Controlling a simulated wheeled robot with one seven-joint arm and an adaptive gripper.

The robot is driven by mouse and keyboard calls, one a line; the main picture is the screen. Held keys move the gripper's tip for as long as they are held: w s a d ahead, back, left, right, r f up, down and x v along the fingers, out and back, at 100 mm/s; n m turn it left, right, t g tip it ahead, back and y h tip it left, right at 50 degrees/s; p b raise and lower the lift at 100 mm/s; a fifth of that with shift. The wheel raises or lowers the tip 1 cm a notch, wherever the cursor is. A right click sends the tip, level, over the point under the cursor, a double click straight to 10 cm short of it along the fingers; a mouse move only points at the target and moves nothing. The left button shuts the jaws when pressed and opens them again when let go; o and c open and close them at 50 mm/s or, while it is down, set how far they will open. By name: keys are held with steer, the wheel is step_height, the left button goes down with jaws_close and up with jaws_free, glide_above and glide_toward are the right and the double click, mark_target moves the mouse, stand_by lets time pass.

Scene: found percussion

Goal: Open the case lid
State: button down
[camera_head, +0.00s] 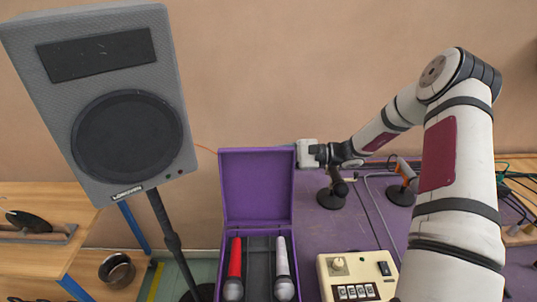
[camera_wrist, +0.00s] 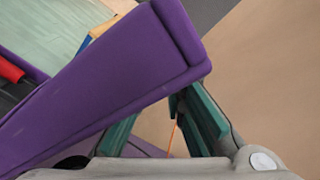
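The purple case (camera_head: 228,240) stands on the purple table with its lid (camera_head: 257,187) raised, about upright at the back. A red microphone (camera_head: 235,262) and a white microphone (camera_head: 282,262) lie inside. My gripper (camera_head: 297,152) is beside the lid's upper right edge. In the wrist view the lid (camera_wrist: 110,85) crosses the picture diagonally, in front of the fingertips. The teal fingers (camera_wrist: 165,115) are spread with a gap between them. The lid hides part of them, so I cannot tell whether they touch it.
A big grey speaker (camera_head: 130,142) on a stand is to the left of the case. A cream box with knobs (camera_head: 355,280) is at the right front. Small microphone stands (camera_head: 331,198) and an orange-grey tool (camera_head: 404,170) stand behind it. The wall is close behind the lid.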

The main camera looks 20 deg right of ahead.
mark_target(269, 162)
steer(key=shift+w+r, duration=0.15)
steer(key=shift+r, duration=0.15)
steer(key=shift+s+r+p, duration=0.3)
steer(key=shift+s+p, duration=0.1)
steer(key=s+p, duration=0.1)
steer(key=s+a+r+p, duration=0.1)
steer(key=s, duration=0.1)
steer(key=shift+r, duration=0.3)
steer(key=shift+w, duration=0.1)
steer(key=c, duration=1.7)
jaws_free()
steer(key=v, duration=0.8)
steer(key=f+v, duration=0.1)
steer(key=v, duration=0.3)
steer(key=shift+a, duration=0.1)
